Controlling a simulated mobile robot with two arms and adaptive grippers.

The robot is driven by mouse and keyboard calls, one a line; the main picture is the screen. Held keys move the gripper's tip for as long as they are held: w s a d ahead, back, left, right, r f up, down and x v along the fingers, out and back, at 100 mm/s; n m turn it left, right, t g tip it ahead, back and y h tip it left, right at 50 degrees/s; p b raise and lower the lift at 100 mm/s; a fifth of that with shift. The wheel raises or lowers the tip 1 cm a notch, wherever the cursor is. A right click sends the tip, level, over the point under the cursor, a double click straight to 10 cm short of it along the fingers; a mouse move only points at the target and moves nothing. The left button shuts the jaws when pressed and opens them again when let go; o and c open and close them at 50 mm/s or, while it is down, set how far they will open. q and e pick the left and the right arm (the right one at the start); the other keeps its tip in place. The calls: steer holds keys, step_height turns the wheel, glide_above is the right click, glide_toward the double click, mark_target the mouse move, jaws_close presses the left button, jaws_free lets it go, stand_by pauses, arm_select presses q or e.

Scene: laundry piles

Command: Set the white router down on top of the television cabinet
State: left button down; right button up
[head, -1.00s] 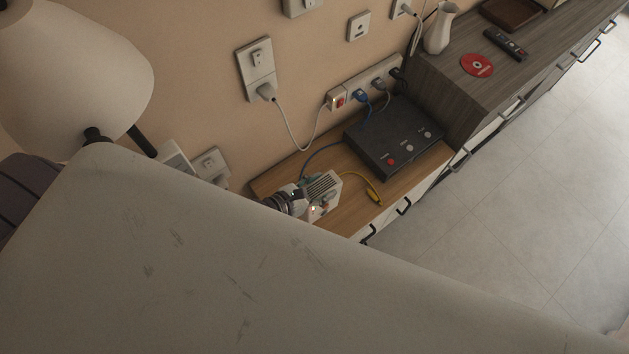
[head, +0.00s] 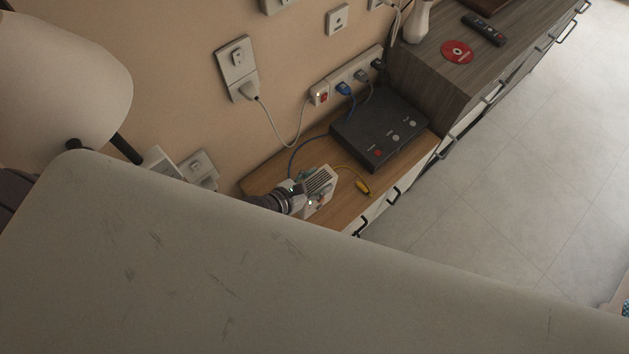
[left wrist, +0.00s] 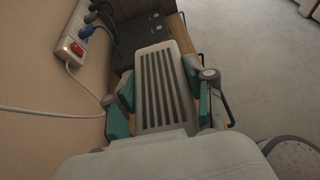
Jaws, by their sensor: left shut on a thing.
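The white router (head: 320,182), a small box with a slotted face, is in my left gripper (head: 311,193). In the left wrist view the router (left wrist: 158,88) sits between teal finger pads, with its slots facing the camera. In the head view it is over the near end of a low cabinet's light wood top (head: 405,152); I cannot tell whether it touches. A taller dark grey wood cabinet (head: 440,75) adjoins at the far end. Which one is the television cabinet is not clear, as no television shows. My right gripper is not in view.
A black box with buttons (head: 380,128) fills much of the light wood top. A yellow plug (head: 362,187) lies near the router. A power strip (head: 350,80) with blue and grey plugs is on the wall. The grey cabinet holds a white vase (head: 416,22), red disc (head: 457,51) and remote (head: 484,30).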

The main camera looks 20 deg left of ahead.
mark_target(328, 183)
arm_select(q)
steer(key=d, duration=0.1)
steer(key=w+r, duration=0.1)
steer(key=d, duration=0.1)
steer(key=shift+w+d+r+n+t, duration=0.2)
steer(key=shift+d+r+n+t, duration=0.05)
steer(key=shift+d+n+t, duration=0.1)
steer(key=shift+f+b, duration=1.55)
steer(key=shift+f, duration=0.1)
steer(key=shift+f+b, duration=2.5)
steer(key=shift+f, duration=0.35)
steer(key=shift+c, duration=1.6)
jaws_free()
steer(key=shift+s, duration=0.1)
steer(key=s+a+r, duration=0.2)
steer(key=s+a, duration=0.4)
steer(key=s, duration=0.1)
steer(key=shift+s, duration=0.25)
